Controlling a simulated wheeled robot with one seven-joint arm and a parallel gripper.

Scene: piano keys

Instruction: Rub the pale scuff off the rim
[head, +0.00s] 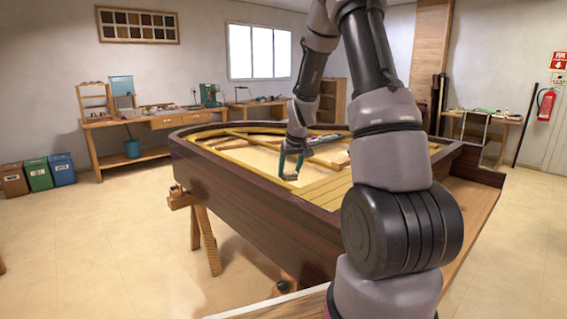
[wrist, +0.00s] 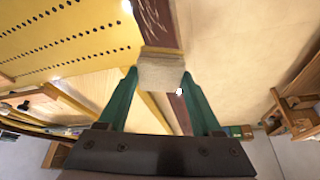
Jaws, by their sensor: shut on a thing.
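My gripper (head: 291,165) is over the near long side of the open piano case. In the wrist view its teal fingers (wrist: 160,85) are shut on a beige block-like pad (wrist: 161,72). The dark brown rim (wrist: 160,30) runs under the pad; it also shows in the head view (head: 240,170). Pale scratchy marks, the scuff (wrist: 153,14), lie on the rim just beyond the pad, at the top edge of the picture. The pad covers part of the rim. I cannot tell whether it touches the rim.
Inside the case are a yellow frame with rows of holes (wrist: 70,40) and pale boards. Open floor (head: 110,240) lies on the outer side of the rim. A wooden trestle (head: 205,235) stands under the case. Workbenches (head: 150,125) line the back wall.

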